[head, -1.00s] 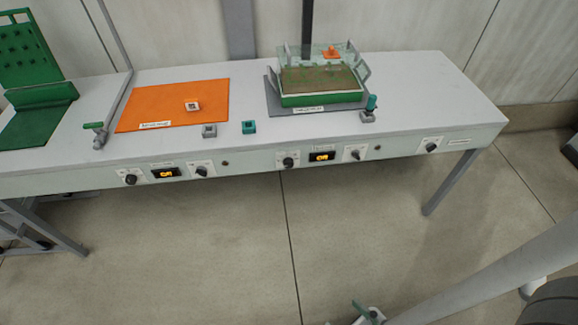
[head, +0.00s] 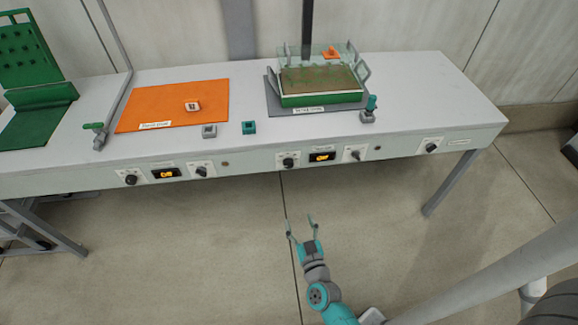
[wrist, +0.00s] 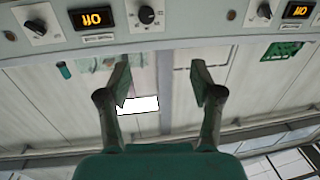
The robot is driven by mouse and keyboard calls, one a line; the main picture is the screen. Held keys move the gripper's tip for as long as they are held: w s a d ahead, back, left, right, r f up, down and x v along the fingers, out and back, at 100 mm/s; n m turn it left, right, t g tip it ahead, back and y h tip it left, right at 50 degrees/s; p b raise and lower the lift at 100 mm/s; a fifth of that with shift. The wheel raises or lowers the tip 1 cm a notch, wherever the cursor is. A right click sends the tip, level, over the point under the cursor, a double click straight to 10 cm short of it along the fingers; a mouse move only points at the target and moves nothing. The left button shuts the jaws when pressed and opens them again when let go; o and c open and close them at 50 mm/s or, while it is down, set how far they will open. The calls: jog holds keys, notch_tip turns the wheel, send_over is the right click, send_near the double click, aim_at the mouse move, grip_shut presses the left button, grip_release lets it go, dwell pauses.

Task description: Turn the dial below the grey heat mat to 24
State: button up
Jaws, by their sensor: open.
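The grey heat mat (head: 273,100) lies on the bench under a green-sided tray of soil. On the bench front below it are a left dial (head: 288,162), an amber display (head: 322,157) and a right dial (head: 355,155). The wrist view is upside down: it shows the right dial (wrist: 36,27), the display reading OFF (wrist: 97,17) and the left dial (wrist: 147,15). The small dial markings are unreadable. My gripper (head: 300,223) is open and empty, in front of the bench and apart from the dials. Its two fingers (wrist: 160,84) show in the wrist view.
An orange mat (head: 165,115) has its own left dial (head: 131,179), display (head: 166,173) and right dial (head: 201,171). Another dial (head: 431,147) sits at the far right. Small blocks stand near the bench edge. The floor in front is clear.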

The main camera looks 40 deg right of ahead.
jog(key=m+h, duration=0.2)
send_near(289, 165)
jog(key=shift+g, duration=0.4)
jog(key=x, duration=0.9)
jog(key=shift+w+d+r, duration=0.1)
jog(key=shift+w+r, duration=0.05)
jog(key=shift+w, duration=0.25)
jog(key=c, duration=1.2)
jog(key=shift+o, duration=0.2)
